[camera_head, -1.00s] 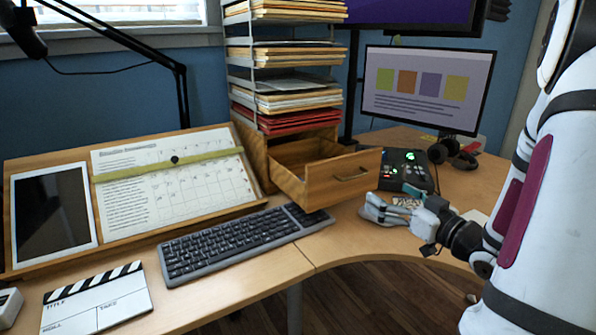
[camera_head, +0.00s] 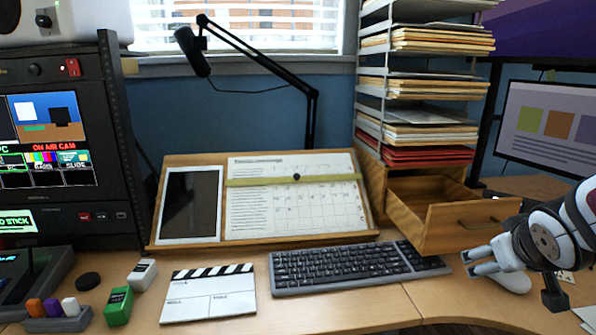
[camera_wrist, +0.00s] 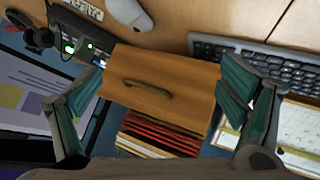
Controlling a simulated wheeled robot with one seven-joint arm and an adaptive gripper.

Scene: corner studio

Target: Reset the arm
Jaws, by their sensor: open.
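My gripper (camera_head: 476,262) is at the lower right of the head view, over the desk in front of the open wooden drawer (camera_head: 472,224). Its fingers are spread and nothing shows between them. In the wrist view, my gripper (camera_wrist: 160,92) has one finger on each side of the picture. The drawer front (camera_wrist: 170,72) with its dark handle lies between them in the picture. Most of my arm is outside the head view at right.
The keyboard (camera_head: 350,264) lies left of my gripper, and a pale mouse (camera_head: 512,281) lies beneath it. A paper rack (camera_head: 425,90) rises above the drawer. A monitor (camera_head: 555,125) stands at right. A clapperboard (camera_head: 208,293) and document stand (camera_head: 270,240) are further left.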

